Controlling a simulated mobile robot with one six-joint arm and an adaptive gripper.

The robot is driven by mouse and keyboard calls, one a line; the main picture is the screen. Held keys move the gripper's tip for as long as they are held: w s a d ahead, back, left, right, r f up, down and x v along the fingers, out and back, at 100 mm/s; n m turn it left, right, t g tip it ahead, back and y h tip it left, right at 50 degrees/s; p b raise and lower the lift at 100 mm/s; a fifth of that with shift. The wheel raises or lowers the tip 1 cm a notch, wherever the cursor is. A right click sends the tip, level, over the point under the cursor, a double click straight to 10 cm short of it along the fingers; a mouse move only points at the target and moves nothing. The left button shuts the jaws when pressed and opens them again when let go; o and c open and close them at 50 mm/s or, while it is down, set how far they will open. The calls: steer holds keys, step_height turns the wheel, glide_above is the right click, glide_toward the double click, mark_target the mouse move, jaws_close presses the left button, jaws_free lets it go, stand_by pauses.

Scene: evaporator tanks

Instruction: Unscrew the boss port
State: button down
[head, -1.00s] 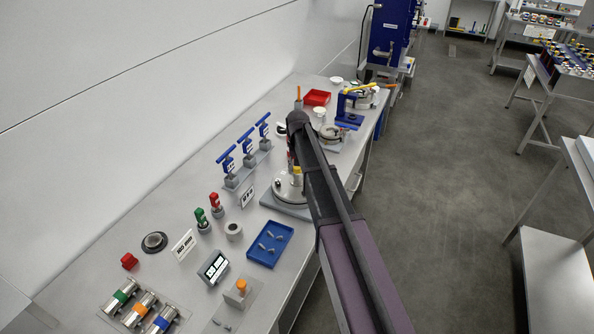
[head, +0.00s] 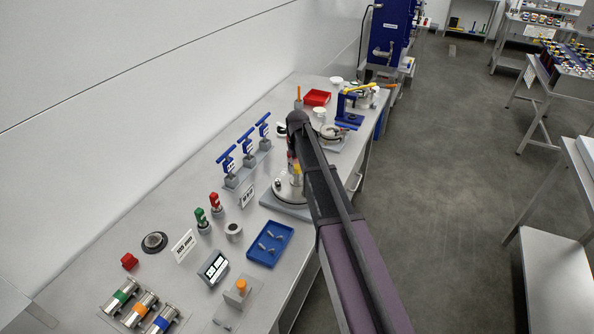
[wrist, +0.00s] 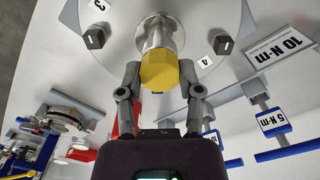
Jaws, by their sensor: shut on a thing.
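The neck stands on a round steel plate (wrist: 205,25) with black bolts and number labels. My gripper (wrist: 160,74) has one finger on each side of the yellow cap and is shut on it. In the head view the yellow cap (head: 296,170) shows small above the steel plate (head: 287,191), partly hidden by my arm.
Three blue T-handled tools (head: 247,141) stand in a rack behind the plate, near a torque label (wrist: 283,44). A blue tray (head: 270,244) with small metal parts lies in front. A red tray (head: 317,97) and a blue clamp stand (head: 349,108) are farther along the bench.

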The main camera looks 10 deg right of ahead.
steer(key=shift+n, duration=0.5)
steer(key=shift+n, duration=2.4)
steer(key=c, duration=0.5)
jaws_free()
steer(key=shift+m, duration=0.3)
steer(key=m, duration=0.2)
steer(key=shift+m, duration=1.3)
